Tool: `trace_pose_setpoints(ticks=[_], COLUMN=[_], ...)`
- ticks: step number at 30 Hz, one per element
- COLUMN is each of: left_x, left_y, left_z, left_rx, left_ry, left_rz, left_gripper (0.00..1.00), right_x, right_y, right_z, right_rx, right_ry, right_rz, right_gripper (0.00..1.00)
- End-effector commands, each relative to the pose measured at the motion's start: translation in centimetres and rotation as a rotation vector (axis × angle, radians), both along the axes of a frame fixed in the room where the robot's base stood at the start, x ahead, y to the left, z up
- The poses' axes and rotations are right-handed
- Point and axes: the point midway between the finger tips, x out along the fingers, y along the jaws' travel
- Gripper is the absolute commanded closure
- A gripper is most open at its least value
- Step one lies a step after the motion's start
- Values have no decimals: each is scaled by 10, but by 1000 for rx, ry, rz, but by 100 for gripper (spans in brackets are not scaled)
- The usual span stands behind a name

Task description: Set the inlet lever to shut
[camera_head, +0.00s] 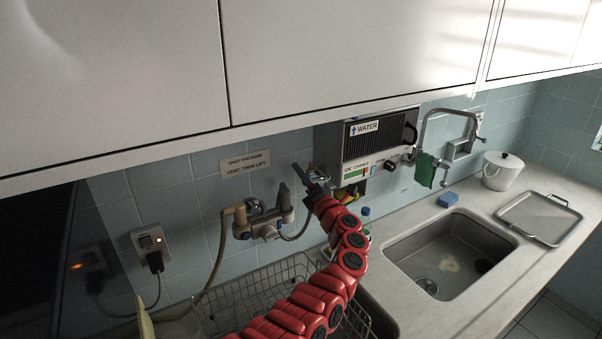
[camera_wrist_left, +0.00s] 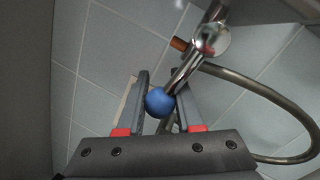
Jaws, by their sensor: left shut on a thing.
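The inlet lever (camera_wrist_left: 183,76) is a chrome rod with a blue ball knob (camera_wrist_left: 160,102), in the left wrist view. It runs from the knob up and right to a round chrome valve body (camera_wrist_left: 211,39). My left gripper (camera_wrist_left: 162,84) is shut on the lever at its knob end, with one grey finger on each side. There the gripper hides most of the lever.
A wall tap with a hose (camera_head: 262,220) is left of the gripper. A wire rack (camera_head: 255,297) stands below my red arm. Cabinets overhang above.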

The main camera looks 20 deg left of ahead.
Motion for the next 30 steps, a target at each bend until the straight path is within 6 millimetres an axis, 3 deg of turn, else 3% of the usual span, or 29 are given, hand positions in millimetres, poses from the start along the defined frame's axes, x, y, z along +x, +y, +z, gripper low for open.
trace_pose_setpoints(ticks=[1,15,30], left_x=[0,8,12], left_y=[0,-6,-10], left_z=[5,26,28], left_rx=[17,225,310], left_ry=[28,292,399], left_rz=[1,1,-1], left_gripper=[100,100,100], right_x=[0,0,0], right_y=[0,0,0], right_z=[10,60,76], right_rx=[0,0,0], right_ry=[0,0,0], right_rz=[0,0,0], right_gripper=[50,50,50])
